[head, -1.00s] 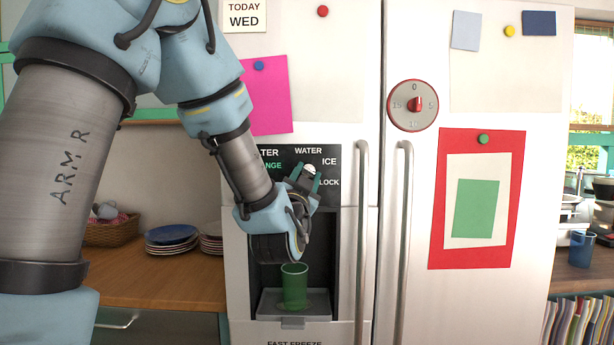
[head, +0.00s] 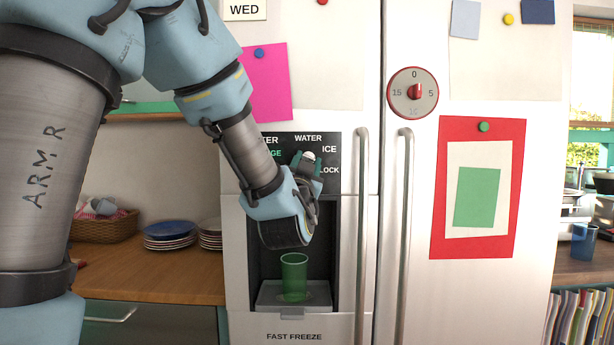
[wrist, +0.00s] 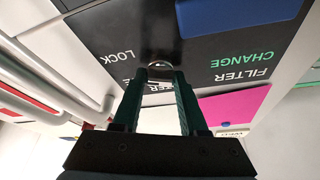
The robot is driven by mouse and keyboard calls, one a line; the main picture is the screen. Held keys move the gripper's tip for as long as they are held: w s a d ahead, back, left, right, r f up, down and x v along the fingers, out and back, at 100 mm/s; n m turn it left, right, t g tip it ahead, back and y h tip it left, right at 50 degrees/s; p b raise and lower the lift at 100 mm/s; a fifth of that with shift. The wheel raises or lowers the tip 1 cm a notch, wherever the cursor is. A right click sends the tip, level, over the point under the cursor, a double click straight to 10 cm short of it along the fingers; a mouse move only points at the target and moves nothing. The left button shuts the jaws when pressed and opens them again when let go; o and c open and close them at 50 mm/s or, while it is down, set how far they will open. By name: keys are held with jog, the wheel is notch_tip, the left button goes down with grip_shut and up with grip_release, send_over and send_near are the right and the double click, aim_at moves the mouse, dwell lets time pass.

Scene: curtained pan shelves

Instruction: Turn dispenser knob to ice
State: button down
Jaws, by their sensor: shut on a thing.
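The dispenser knob (head: 309,156) is a small pale round knob on the dark dispenser panel (head: 277,137), among the labels WATER, ICE and LOCK. My gripper (head: 307,163) is at the panel, with its green fingers shut on the knob. In the wrist view my gripper (wrist: 160,76) has one finger on each side of the knob (wrist: 160,66). The fingers and wrist hide part of the knob and panel, and I cannot tell which label it points to. The ICE label (head: 329,149) shows to the upper right of the knob.
A green cup (head: 294,277) stands on the dispenser tray (head: 268,296) below my wrist. Two vertical door handles (head: 361,230) (head: 404,240) are to the right. A red dial (head: 429,92) is on the right door. Stacked plates (head: 170,232) are on the left counter.

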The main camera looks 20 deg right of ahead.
jog(key=shift+s+d+n+t+y+b, duration=0.1)
jog(key=shift+n+t+y+b, duration=0.35)
jog(key=shift+n+y+b, duration=1.3)
jog(key=shift+w+d+n+t+y+b, duration=0.1)
jog(key=shift+n+t+y+b, duration=0.4)
jog(key=shift+n+b, duration=2.45)
jog(key=shift+s+d+n+t+y+b, duration=0.1)
jog(key=shift+n+t+y+b, duration=0.35)
jog(key=shift+n+y+b, duration=1.25)
jog(key=shift+n+h+b, duration=0.45)
jog(key=shift+n+b, duration=0.1)
jog(key=shift+n, duration=0.45)
jog(key=shift+c, duration=2.2)
grip_release()
jog(key=b+v, duration=0.2)
jog(key=v, duration=0.8)
jog(key=shift+s, duration=0.35)
